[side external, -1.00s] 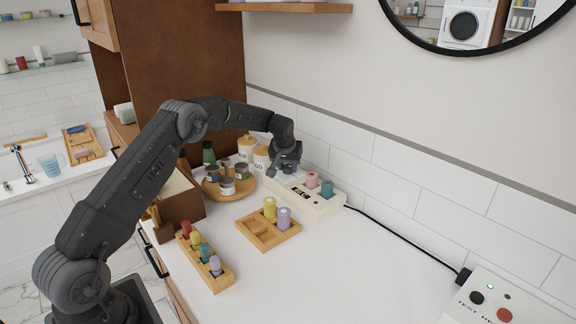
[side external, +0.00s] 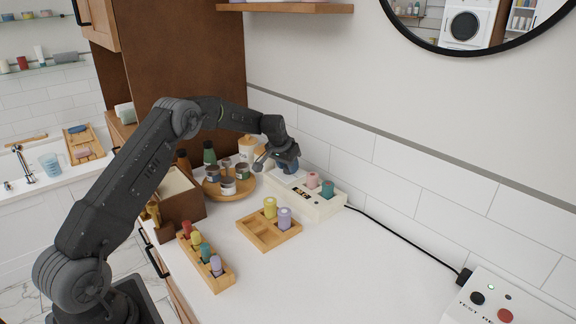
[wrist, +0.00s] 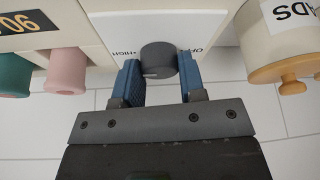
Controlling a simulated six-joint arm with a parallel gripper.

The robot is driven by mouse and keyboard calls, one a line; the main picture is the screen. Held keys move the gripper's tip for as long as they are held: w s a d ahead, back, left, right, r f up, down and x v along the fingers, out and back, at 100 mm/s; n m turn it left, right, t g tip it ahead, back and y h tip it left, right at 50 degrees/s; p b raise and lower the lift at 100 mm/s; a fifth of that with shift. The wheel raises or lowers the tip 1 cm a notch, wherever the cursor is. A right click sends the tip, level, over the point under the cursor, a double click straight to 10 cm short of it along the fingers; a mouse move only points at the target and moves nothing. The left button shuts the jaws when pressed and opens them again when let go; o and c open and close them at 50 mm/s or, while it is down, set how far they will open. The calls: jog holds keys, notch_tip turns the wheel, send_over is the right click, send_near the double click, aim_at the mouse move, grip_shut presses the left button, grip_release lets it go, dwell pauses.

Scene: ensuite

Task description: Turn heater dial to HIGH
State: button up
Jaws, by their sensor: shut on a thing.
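The cream heater box (side external: 318,208) stands against the tiled wall, with a pink roller (side external: 312,180) and a teal roller (side external: 327,188) in it. My gripper (side external: 284,168) is at its far left end. In the wrist view, the dark grey round dial (wrist: 158,58) sits between the blue finger pads of my gripper (wrist: 159,80), which are shut on it. The panel reads HIGH to the left of the dial and a partly hidden OFF to the right. A small pale mark shows on the dial's lower left part. The dial is hidden in the side view.
A round wooden tray (side external: 207,196) with jars stands left of the heater. A wooden tray (side external: 257,241) with yellow and lilac rollers and a roller rack (side external: 222,284) are in front. A jar labelled ADS (wrist: 285,45) is close to the gripper.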

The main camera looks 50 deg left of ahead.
jog(key=o, duration=0.9)
jog(key=shift+r, duration=0.1)
jog(key=v, duration=1.3)
jog(key=shift+s+r, duration=0.15)
jog(key=shift+r, duration=0.15)
